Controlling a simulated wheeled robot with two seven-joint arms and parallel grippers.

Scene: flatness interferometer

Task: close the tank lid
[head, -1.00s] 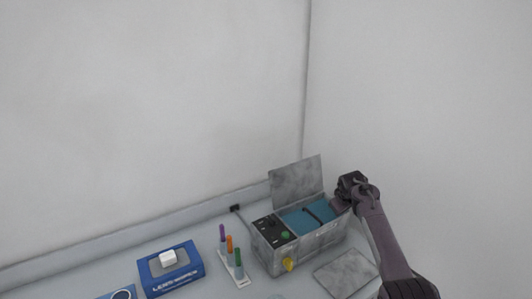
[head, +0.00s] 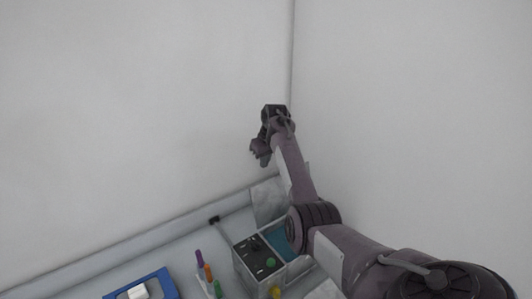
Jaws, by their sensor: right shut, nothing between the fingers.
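The tank (head: 245,270) is a grey box at the bottom centre of the head view, with a dark control panel (head: 256,254) and blue liquid (head: 279,240) in its basin. Its grey lid (head: 267,202) stands raised at the back, so the basin is open. My right arm hides the right part of the lid and basin. My right gripper (head: 257,157) is shut and empty, above and behind the raised lid, apart from it in the picture. My left gripper is not in view.
A blue box (head: 160,284) with a white item lies at the lower left. Coloured markers (head: 207,270) stand in a rack left of the tank. A cable (head: 226,230) runs from a plug on the back wall. A grey flat plate (head: 325,290) lies right of the tank.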

